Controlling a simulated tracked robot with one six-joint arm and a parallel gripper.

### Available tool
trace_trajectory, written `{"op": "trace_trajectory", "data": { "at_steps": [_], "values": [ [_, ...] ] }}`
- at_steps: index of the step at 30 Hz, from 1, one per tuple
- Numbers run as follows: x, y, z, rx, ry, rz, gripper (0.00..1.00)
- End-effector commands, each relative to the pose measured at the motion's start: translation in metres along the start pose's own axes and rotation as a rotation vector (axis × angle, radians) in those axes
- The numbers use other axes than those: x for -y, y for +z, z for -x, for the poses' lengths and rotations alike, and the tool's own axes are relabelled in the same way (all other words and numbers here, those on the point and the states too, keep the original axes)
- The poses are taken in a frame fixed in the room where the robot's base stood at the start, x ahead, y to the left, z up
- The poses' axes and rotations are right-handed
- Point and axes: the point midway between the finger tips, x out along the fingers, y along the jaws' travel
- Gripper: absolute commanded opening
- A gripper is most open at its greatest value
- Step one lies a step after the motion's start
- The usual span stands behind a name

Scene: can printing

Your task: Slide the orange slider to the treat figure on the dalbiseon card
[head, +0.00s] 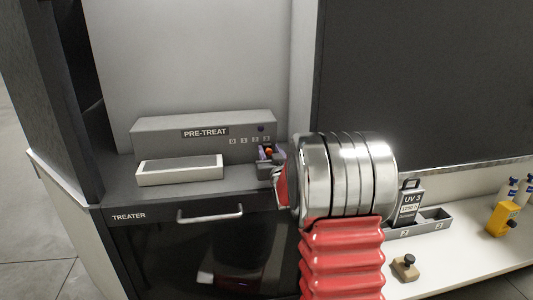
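The grey PRE-TREAT unit (160,130) stands on the treater cabinet, with a row of small marked figures (250,141) at the right of its front. A small orange part (269,152), which looks like the slider, shows just below the right end of that row. My gripper (270,155) is at this spot, its dark end around or just in front of the orange part. My own silver wrist and red arm hide most of it, so I cannot tell whether its fingers touch or close on the slider. I cannot make out a dalbiseon card.
A pale flat block (180,170) lies before the unit, left of my gripper. The TREATER cabinet has a bar handle (210,216).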

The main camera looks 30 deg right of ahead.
Motion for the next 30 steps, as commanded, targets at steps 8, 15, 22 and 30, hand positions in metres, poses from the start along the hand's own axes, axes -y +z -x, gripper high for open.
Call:
{"op": "trace_trajectory", "data": {
  "at_steps": [8,15,22,30],
  "values": [
    [0.001,0.0,0.004,0.001,-0.001,0.0,0.38],
    [0.001,0.0,0.029,0.001,-0.001,0.0,0.38],
    [0.002,0.0,0.064,0.0,-0.001,0.0,0.38],
    [0.002,0.001,0.106,0.0,-0.002,0.001,0.38]
  ]
}}
